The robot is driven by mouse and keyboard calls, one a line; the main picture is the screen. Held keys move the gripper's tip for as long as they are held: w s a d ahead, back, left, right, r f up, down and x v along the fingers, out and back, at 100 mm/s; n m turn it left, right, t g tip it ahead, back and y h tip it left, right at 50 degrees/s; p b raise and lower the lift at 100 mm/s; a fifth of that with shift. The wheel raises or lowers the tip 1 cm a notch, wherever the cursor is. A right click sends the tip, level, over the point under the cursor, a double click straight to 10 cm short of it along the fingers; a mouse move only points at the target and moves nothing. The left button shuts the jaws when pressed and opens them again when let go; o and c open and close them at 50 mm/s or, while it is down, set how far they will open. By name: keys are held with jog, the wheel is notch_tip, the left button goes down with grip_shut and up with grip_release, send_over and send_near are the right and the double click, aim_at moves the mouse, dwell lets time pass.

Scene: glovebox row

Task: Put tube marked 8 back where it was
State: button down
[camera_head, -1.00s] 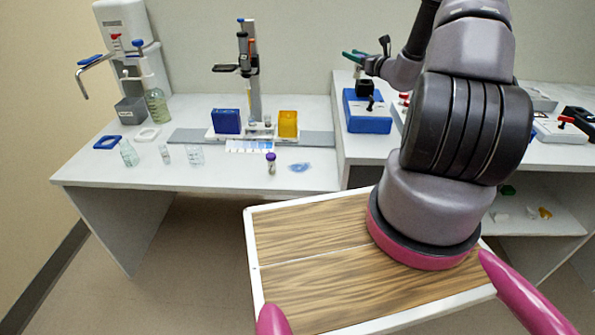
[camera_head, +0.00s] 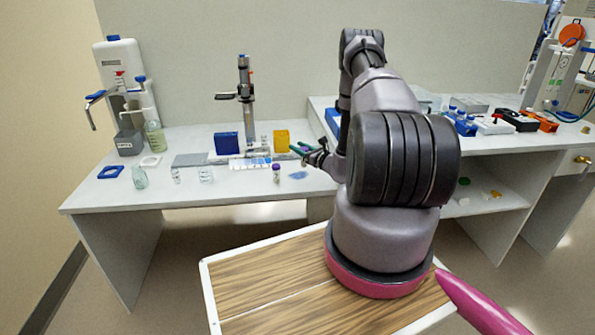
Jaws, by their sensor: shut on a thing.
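My gripper (camera_head: 312,153) is over the right part of the left bench, pointing left, near the yellow block. It is shut on a small dark green thing (camera_head: 298,149) at its tips. The held thing is too small to make out, and no mark 8 can be read on anything. A purple-capped vial (camera_head: 276,174) stands upright on the bench, left of and below my gripper in the picture. A white labelled strip (camera_head: 248,164) lies behind the vial, in front of a blue block (camera_head: 227,143) and a yellow block (camera_head: 281,141).
A vertical stand (camera_head: 246,110) rises behind the blocks. Clear glassware (camera_head: 140,178) and a green bottle (camera_head: 155,138) stand on the left. A blue patch (camera_head: 298,175) lies beside the vial. The right bench (camera_head: 470,150) carries racks and boxes. The left bench's front strip is clear.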

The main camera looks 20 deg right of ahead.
jog(key=shift+f, duration=3.15)
jog(key=shift+c, duration=2.3)
grip_release()
jog(key=shift+f, duration=0.1)
